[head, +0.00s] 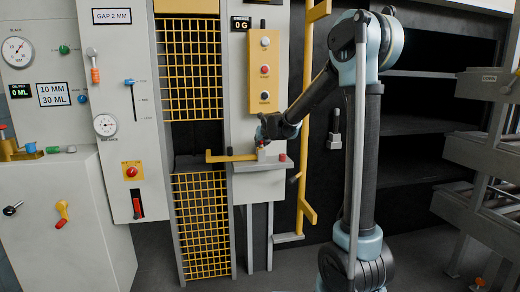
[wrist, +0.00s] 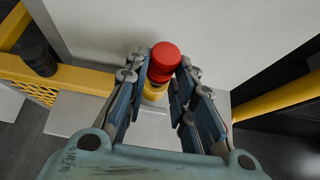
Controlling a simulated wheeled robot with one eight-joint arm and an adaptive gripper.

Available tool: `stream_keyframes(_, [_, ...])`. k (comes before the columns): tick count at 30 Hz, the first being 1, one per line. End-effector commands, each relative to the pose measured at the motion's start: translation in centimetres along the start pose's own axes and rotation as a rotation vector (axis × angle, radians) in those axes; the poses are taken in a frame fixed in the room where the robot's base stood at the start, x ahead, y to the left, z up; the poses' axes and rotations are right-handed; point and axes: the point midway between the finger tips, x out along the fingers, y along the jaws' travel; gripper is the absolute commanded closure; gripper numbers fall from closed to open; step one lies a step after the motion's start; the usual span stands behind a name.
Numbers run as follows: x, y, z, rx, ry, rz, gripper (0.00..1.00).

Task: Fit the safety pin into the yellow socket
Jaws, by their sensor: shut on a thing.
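The safety pin shows its red head (wrist: 165,58) between my fingers in the wrist view. My gripper (wrist: 158,88) is shut on it just below the head. The yellow socket (wrist: 154,92) shows directly beneath the pin, partly hidden by the fingers. I cannot tell whether the pin's tip is inside the socket or only above it. In the head view my gripper (head: 264,136) reaches down over the small grey shelf (head: 258,166), and the pin is mostly hidden there.
A red-topped piece (head: 282,158) is at the shelf's right side. A yellow upright rail (head: 302,190) stands to the right. A yellow button panel (head: 264,72) is above.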

Motion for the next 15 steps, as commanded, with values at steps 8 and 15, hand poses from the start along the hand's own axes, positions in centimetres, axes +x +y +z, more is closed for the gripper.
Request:
stream_keyframes(8, [0.25, 0.00, -0.40, 0.000, 0.000, 0.000, 1.00])
stream_keyframes(15, [0.48, 0.00, -0.70, 0.000, 0.000, 0.000, 1.00])
